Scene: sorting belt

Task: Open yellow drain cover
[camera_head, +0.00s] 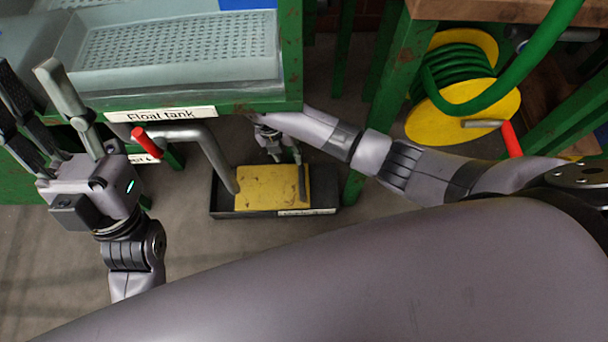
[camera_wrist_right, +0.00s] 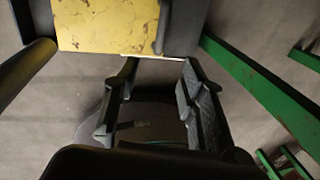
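The yellow drain cover (camera_head: 272,180) lies flat on a low dark box (camera_head: 228,214) on the floor, below the float tank. A dark bar (camera_head: 302,184) shows at its right side. My right gripper (camera_head: 280,155) points down at the cover's far edge. In the right wrist view its two fingers (camera_wrist_right: 157,62) are apart with nothing seen between them, and the yellow cover (camera_wrist_right: 105,25) shows just beyond the tips. Whether a finger touches the cover cannot be told. My left gripper (camera_head: 38,92) is open and empty at the left, away from the cover.
The float tank (camera_head: 240,100) with its green frame stands just above the box. A grey pipe with a red-handled lever (camera_head: 150,142) runs down to the box's left side. A green hose on a yellow reel (camera_head: 425,120) is at right. Green legs stand near my right arm.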

